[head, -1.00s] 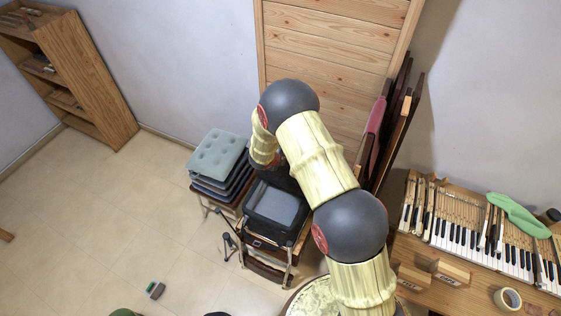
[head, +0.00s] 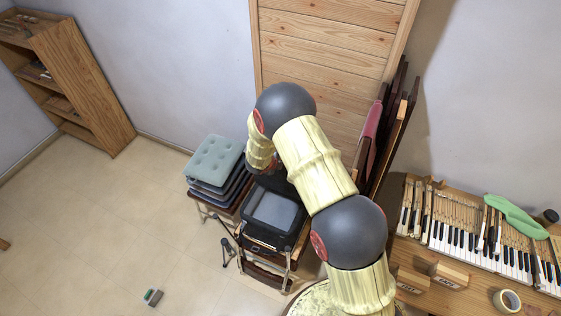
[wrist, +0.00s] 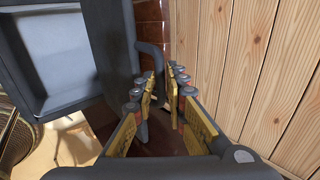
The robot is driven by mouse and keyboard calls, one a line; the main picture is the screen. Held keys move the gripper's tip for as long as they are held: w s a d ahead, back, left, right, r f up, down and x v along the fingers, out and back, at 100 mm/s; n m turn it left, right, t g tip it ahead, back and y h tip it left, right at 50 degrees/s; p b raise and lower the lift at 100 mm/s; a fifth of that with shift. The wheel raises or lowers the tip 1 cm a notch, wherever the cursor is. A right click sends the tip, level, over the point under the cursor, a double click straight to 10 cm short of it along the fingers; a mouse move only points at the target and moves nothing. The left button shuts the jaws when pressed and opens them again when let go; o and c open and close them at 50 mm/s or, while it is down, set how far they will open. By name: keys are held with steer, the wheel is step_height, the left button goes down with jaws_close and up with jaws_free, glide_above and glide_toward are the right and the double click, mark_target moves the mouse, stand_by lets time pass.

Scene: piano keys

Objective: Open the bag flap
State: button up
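The black bag (head: 270,240) stands on a low seat below my arm, its grey inside (head: 272,212) facing up. In the wrist view the grey inside (wrist: 55,50) shows at the left. A dark upright panel, apparently the flap (wrist: 113,40), stands beside it. A dark curved handle-like loop (wrist: 152,50) juts from that panel toward the fingertips. My gripper (wrist: 164,85) is open, with a narrow gap between its yellow-padded fingers. The loop's lower end lies at or behind the fingertips; I cannot tell whether they touch it. My arm hides the gripper in the head view.
Stacked cushions (head: 216,160) lie left of the bag. A wooden panel (head: 325,50) rises close behind it and close to the gripper's right side (wrist: 260,80). Folded chairs (head: 380,125) lean at the right. A keyboard bench (head: 475,240) stands further right. The left floor is mostly clear.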

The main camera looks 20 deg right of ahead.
steer(key=v, duration=1.1)
